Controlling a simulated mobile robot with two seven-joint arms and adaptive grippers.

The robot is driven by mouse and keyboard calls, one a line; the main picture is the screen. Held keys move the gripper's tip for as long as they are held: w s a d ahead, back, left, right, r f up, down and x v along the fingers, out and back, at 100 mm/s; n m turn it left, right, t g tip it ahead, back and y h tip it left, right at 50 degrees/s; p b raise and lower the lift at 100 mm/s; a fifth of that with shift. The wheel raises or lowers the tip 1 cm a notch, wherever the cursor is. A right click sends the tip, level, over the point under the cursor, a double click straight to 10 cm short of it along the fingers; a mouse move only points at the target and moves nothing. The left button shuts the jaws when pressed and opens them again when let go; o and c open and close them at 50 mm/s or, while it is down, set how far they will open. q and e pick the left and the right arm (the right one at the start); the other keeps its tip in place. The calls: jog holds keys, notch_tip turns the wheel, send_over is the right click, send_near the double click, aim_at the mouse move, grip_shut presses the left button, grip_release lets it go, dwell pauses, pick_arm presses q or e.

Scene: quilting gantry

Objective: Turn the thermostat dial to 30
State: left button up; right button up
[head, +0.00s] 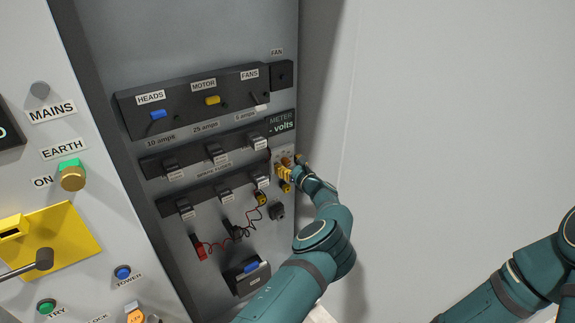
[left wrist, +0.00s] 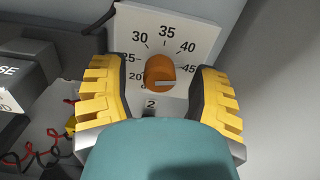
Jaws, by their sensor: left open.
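The thermostat dial (left wrist: 160,70) is an orange knob on a white plate (left wrist: 185,20) marked 20 to 45, with 30 at the upper left. A pale mark shows on the knob's lower part; I cannot tell for sure which number it points to. My left gripper (head: 287,173) is at the panel's right side in the head view, over the dial, largely hiding it. In the left wrist view its yellow fingers stand open on both sides of the knob, with gaps between. My right gripper is out of view.
Black switches (head: 217,153) sit left of the dial. A red clip (head: 198,247) with red and black leads hangs below them. A plain pale wall (head: 450,120) lies to the right.

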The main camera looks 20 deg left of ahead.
pick_arm(q)
jog(key=shift+w+a, duration=0.1)
jog(key=shift+a, duration=0.05)
grip_shut()
